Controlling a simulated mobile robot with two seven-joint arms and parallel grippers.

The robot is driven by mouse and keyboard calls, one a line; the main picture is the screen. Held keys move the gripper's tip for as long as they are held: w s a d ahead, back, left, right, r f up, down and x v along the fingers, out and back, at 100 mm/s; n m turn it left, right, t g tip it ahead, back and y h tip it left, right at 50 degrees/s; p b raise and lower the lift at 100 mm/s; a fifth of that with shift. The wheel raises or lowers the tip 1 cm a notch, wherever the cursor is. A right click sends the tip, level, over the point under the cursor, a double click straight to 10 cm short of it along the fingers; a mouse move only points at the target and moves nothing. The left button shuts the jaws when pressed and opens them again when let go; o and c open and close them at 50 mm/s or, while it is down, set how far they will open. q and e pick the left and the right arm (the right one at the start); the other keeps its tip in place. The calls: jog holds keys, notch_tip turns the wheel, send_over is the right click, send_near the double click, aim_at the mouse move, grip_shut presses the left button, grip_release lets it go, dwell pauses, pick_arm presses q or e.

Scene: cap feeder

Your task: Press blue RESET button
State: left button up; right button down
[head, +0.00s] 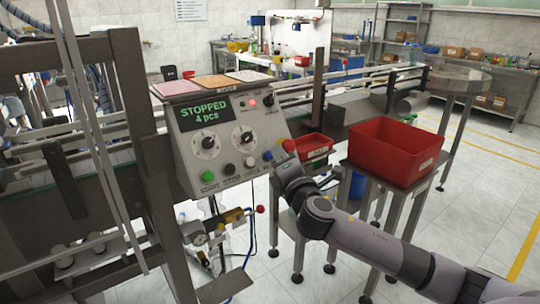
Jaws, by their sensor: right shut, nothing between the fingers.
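The blue RESET button (268,155) is a small round button at the lower right of the grey control panel (185,150). The panel's screen (205,109) reads STOPPED in green. My right gripper (279,166) comes in from the lower right and is shut and empty. Its tip is right beside the blue button, just below and to its right in the picture; I cannot tell whether they touch. My left gripper is not in view.
A green button (207,176), a black one, a white one and dark knobs share the panel. A red mushroom button (289,145) is close to my gripper. A red bin (395,151) stands on a metal stand to the right, with a conveyor behind.

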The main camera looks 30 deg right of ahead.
jog(key=shift+w+f, duration=0.1)
jog(key=shift+w+f, duration=0.1)
jog(key=shift+w, duration=0.15)
jog(key=shift+w+f+b, duration=0.25)
jog(key=shift+w+b, duration=0.05)
jog(key=shift+b, duration=0.1)
dwell(0.6)
dwell(0.3)
jog(key=shift+s+r+p, duration=0.45)
jog(key=shift+s+p, duration=0.15)
jog(key=shift+s, duration=0.05)
jog(key=shift+r, duration=0.1)
jog(key=s+r+p, duration=0.1)
jog(key=s+p, duration=0.1)
jog(key=s+r+p, duration=0.1)
jog(key=s, duration=0.1)
jog(key=shift+d+r, duration=0.15)
jog(key=shift+r, duration=0.2)
